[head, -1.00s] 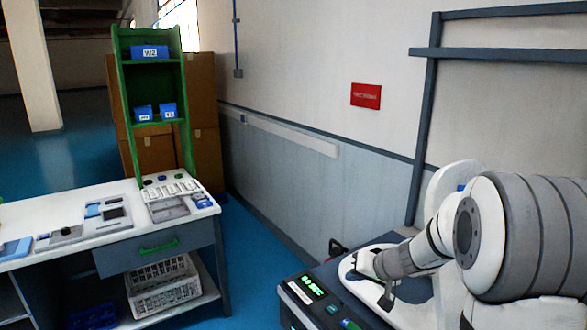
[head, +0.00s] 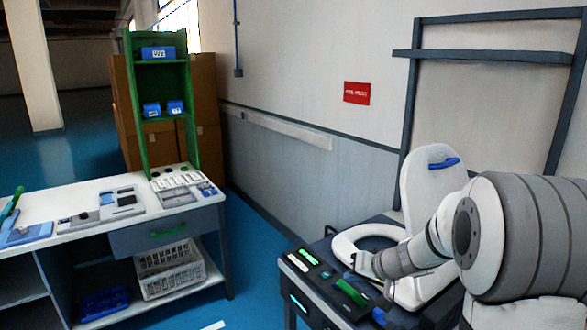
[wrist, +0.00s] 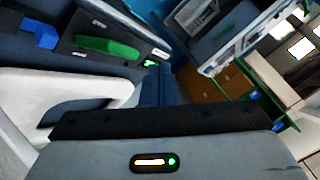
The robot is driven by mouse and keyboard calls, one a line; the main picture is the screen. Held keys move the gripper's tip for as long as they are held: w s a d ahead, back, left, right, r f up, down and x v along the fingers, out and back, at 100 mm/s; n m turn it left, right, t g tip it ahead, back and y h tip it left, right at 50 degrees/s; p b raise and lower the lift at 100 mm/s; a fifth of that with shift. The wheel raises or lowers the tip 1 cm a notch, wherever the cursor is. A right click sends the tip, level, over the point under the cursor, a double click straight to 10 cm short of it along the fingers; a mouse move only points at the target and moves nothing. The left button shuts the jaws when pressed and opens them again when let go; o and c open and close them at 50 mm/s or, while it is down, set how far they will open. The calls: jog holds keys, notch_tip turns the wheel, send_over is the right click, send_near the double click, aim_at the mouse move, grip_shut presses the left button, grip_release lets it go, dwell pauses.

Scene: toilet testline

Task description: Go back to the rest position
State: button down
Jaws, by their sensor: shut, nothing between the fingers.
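My gripper (head: 372,265) is at the right in the head view, at the end of my folded white and grey arm. It overlaps the white toilet seat (head: 346,243) in the picture; I cannot tell whether it touches. The raised toilet lid (head: 428,185) with a blue part stands behind my arm. In the wrist view my gripper (wrist: 160,122) shows as a grey body with a dark edge and a lit indicator. It is shut and empty; its fingertips are hard to make out.
A white-topped workbench (head: 75,205) with trays and a green drawer handle stands at left. A green shelf (head: 142,115) holds blue bins. Blue floor lies between the benches.

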jog(key=s+a+r+n+g+h+b, duration=0.1)
jog(key=s+a+n+g+b, duration=0.2)
jog(key=s, duration=1.2)
jog(key=s+d+m+h, duration=0.1)
jog(key=s+h, duration=0.1)
jog(key=s, duration=0.4)
jog(key=s+d+f+g+h+b, duration=0.1)
jog(key=s+h, duration=0.2)
jog(key=s, duration=0.3)
jog(key=shift+s+d+f+m, duration=0.2)
jog(key=shift+s+d+m, duration=0.2)
jog(key=c, duration=2.1)
grip_release()
jog(key=shift+c, duration=0.2)
